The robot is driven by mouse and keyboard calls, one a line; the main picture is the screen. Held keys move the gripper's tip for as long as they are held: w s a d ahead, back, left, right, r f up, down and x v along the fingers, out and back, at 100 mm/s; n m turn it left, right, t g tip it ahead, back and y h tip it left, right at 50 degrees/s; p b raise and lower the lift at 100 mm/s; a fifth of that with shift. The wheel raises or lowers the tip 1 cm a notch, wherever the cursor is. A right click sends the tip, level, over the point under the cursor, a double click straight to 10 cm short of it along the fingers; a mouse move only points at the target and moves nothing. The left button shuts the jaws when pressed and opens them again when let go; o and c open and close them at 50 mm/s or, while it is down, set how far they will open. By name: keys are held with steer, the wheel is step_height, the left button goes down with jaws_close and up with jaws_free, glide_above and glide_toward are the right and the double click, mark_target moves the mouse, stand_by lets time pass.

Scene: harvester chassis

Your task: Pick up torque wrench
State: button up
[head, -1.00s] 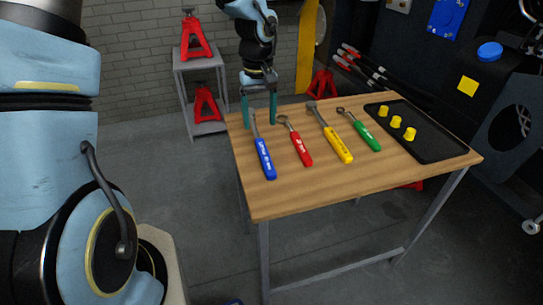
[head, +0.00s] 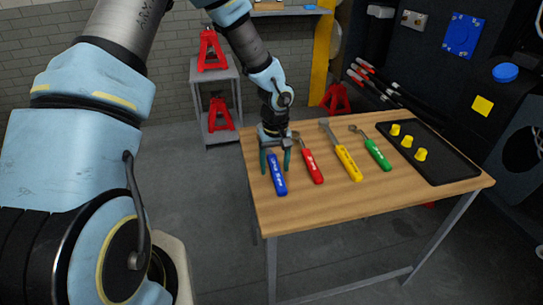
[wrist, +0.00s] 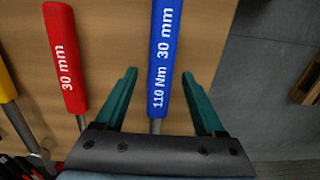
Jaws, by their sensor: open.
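A wrench with a blue handle (head: 278,184) marked "110 Nm 30 mm" lies at the left of the wooden table; the handle fills the middle of the wrist view (wrist: 164,45). My gripper (head: 276,170) is open and empty, one finger on each side of this blue wrench. In the wrist view my gripper (wrist: 159,74) shows gaps between both fingers and the shaft. Whether the fingertips touch the table I cannot tell. The wrench's metal head is hidden behind my gripper. A red wrench (head: 310,163) marked "30 mm" lies close to its right.
A yellow wrench (head: 345,157) and a green wrench (head: 373,151) lie further right on the table (head: 345,205). A black tray (head: 447,167) with yellow caps (head: 407,142) is at the right end. The front of the table is clear.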

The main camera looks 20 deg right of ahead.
jaws_close()
stand_by(0.6)
stand_by(0.9)
